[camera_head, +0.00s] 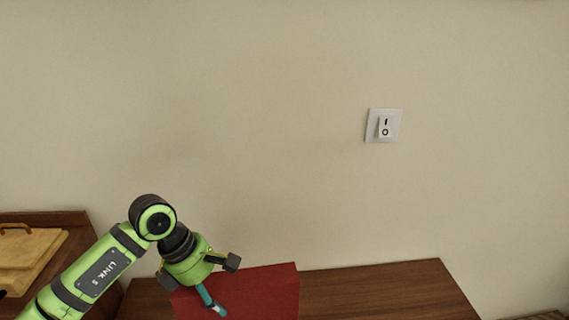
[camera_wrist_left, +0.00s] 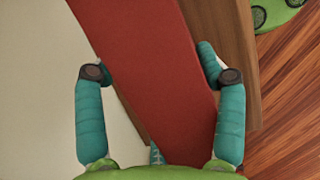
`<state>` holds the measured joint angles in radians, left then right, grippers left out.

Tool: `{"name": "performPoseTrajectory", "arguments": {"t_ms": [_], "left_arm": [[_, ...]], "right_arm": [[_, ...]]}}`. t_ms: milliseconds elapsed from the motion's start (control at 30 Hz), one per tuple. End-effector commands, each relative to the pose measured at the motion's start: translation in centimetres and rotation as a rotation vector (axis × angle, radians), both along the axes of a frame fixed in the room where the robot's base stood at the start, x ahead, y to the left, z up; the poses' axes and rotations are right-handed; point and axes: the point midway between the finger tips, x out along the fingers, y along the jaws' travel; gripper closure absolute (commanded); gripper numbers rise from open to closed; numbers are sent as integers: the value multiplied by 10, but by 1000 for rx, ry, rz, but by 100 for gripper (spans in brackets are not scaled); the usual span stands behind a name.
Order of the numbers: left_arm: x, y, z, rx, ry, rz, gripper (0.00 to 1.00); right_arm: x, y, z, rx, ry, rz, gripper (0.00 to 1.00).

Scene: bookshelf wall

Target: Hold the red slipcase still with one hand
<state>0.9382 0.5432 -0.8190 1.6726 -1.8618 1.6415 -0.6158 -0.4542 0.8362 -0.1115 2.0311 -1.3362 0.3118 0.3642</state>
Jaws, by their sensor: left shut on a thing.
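The red slipcase (camera_head: 265,292) is at the bottom of the head view, on the brown wooden top; its lower part is cut off by the frame. My left gripper (camera_head: 208,290) is at its left end, with one teal finger over its near face. In the left wrist view, the red slipcase (camera_wrist_left: 150,70) runs between the teal fingers of my left gripper (camera_wrist_left: 156,62), one on each side. The gripper is shut on the slipcase. My right gripper is not in view.
The brown wooden top (camera_head: 390,290) is bare to the right of the slipcase. A light wooden item with a handle (camera_head: 30,255) is at the far left.

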Motion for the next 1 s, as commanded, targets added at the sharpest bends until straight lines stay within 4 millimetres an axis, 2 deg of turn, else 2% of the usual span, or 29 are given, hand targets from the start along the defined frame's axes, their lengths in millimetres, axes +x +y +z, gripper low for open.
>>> {"name": "performPoseTrajectory", "arguments": {"t_ms": [33,67,100,133,567,667,1000], "left_arm": [[-1,1,-4,9,4,-2,74],[-1,1,-4,9,4,-2,26],[-1,1,-4,9,5,-2,10],[-1,1,-3,9,6,-1,2],[0,2,4,2,-2,1,2],[1,6,15,1,-4,1,2],[-2,33,80,3,-3,1,2]], "right_arm": [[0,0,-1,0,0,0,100],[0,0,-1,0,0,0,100],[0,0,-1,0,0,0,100],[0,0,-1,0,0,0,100],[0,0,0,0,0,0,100],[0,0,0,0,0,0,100],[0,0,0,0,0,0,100]]}}
